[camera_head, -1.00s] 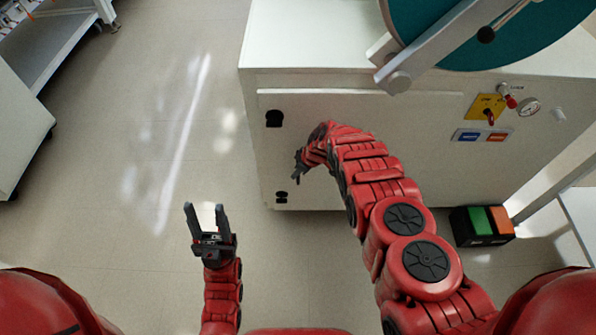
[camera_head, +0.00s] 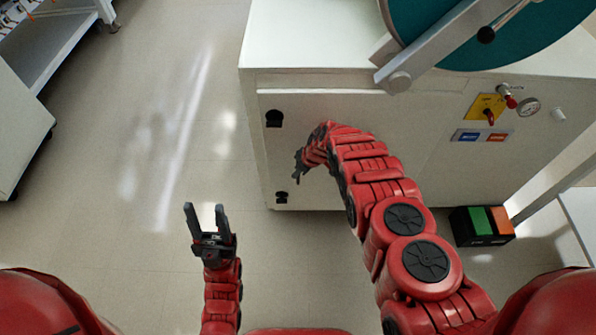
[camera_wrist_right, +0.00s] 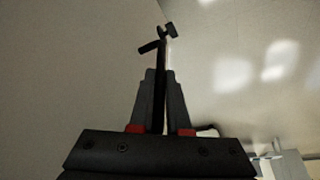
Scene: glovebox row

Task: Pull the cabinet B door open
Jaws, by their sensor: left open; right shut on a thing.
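The white cabinet (camera_head: 310,80) stands ahead under a teal round port. Its pale front door panel (camera_head: 300,104) looks flush with the body; no gap shows. No cabinet letter is readable. Black fittings (camera_head: 274,118) sit at the panel's left edge, above and below my right gripper (camera_head: 299,164). My left gripper (camera_head: 208,222) is open and empty over the floor.
A yellow switch plate (camera_head: 484,108) and a gauge (camera_head: 529,107) sit at the cabinet's upper right. A box with green and orange pads (camera_head: 482,225) lies on the floor at right. A grey cart (camera_head: 50,50) stands at far left. Floor left of the cabinet is clear.

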